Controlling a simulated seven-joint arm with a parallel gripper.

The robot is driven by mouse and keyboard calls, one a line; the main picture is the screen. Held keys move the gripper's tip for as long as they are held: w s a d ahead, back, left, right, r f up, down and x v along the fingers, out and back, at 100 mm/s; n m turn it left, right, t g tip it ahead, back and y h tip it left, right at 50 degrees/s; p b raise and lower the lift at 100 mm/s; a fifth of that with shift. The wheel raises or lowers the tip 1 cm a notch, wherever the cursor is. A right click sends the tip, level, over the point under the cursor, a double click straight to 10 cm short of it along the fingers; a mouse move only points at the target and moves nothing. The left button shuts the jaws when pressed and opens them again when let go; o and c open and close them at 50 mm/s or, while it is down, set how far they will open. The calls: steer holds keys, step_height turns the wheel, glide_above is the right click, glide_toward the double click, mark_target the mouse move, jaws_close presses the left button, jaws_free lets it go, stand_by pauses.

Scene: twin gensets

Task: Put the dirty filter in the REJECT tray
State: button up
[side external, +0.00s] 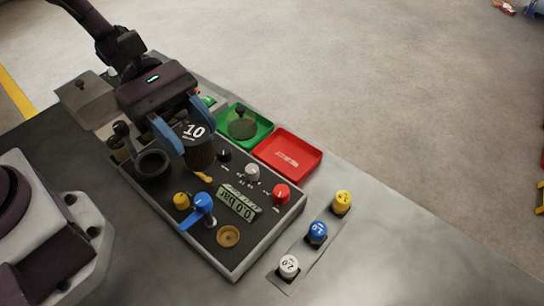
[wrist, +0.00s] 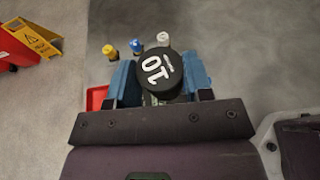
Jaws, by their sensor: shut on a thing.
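My gripper (side external: 187,141) is shut on a filter (side external: 201,156) with a black cap marked 10 and a dark brown body. The blue fingers clasp it from both sides, and it stays upright above the panel's back part. In the wrist view the black cap (wrist: 160,72) sits between the fingers and hides what is beneath. The red REJECT tray (side external: 306,151) lies to the right of the gripper and looks empty apart from its white marking. In the wrist view a red corner of it (wrist: 96,98) shows beside the left finger.
A green tray (side external: 262,134) with a dark round piece stands beside the red one. The panel (side external: 240,265) carries a blue lever (side external: 203,203), knobs and a display. A dark ring-like holder (side external: 153,163) is left of the filter. Yellow, blue and white cylinders stand at the front right.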

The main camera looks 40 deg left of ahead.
steer(key=w+a+r+n+t+y, duration=0.1)
steer(key=w+a+r+n+t, duration=0.1)
steer(key=w+a+n+t, duration=0.3)
steer(key=shift+n+t, duration=0.3)
steer(key=shift+t, duration=0.5)
steer(key=w+d+f, duration=0.2)
steer(key=w+f, duration=0.2)
steer(key=f, duration=0.1)
steer(key=w+d+f, duration=0.2)
steer(key=w+f, duration=0.3)
steer(key=w+d+f, duration=0.2)
steer(key=w+f, duration=0.3)
steer(key=f, duration=0.1)
steer(key=shift+d, duration=0.2)
steer(key=shift+w+f, duration=0.2)
steer(key=shift+f, duration=1.6)
steer(key=shift+f, duration=0.1)
steer(key=o, duration=0.9)
steer(key=shift+o, duration=0.2)
